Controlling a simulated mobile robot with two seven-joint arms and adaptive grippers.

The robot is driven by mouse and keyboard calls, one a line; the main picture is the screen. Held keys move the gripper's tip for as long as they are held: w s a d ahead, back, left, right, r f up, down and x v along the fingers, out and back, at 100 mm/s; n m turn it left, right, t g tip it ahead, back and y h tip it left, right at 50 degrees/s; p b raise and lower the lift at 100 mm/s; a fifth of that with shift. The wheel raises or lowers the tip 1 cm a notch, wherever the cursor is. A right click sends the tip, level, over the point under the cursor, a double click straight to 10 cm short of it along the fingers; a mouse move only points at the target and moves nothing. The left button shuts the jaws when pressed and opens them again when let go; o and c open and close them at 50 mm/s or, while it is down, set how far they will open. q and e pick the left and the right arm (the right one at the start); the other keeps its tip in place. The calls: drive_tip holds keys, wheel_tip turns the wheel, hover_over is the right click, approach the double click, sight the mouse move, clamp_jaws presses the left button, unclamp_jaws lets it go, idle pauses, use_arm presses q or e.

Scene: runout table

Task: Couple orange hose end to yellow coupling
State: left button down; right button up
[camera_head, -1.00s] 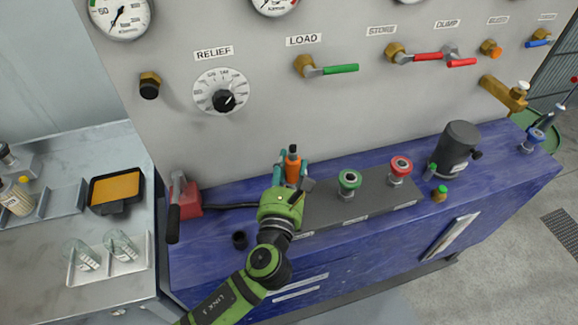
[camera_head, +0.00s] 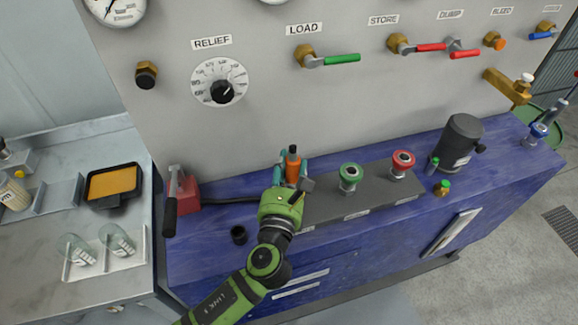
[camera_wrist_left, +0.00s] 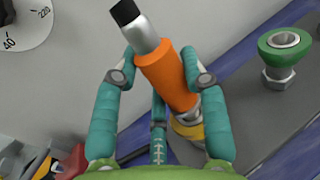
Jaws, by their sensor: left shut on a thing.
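The orange hose end (camera_head: 293,168) is an orange sleeve with a grey metal neck and a black tip. My left gripper (camera_head: 292,166) is shut on it, at the left end of the grey coupling strip. In the left wrist view the fingers clasp the orange sleeve (camera_wrist_left: 166,78) from both sides, and it looks tilted there. A yellow ring, the yellow coupling (camera_wrist_left: 188,131), shows at the sleeve's lower end, partly hidden by a finger. I cannot tell whether they are joined or only close. In the head view my gripper hides the coupling.
Green (camera_head: 350,174) and red (camera_head: 402,161) couplings stand to the right on the grey strip (camera_head: 330,203). A red hand pump (camera_head: 187,190) with a dark lever is on the left, and a dark canister (camera_head: 458,143) on the right. The panel wall rises close behind.

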use_arm(q)
drive_tip(key=shift+s+f+b, duration=0.1)
drive_tip(key=shift+f+b, duration=0.55)
drive_tip(key=shift+f, duration=0.3)
drive_tip(key=c, duration=0.6)
unclamp_jaws()
drive_tip(key=s+a, duration=0.1)
drive_tip(key=s, duration=1)
drive_tip(key=shift+s+a, duration=0.3)
drive_tip(key=shift+s, duration=0.1)
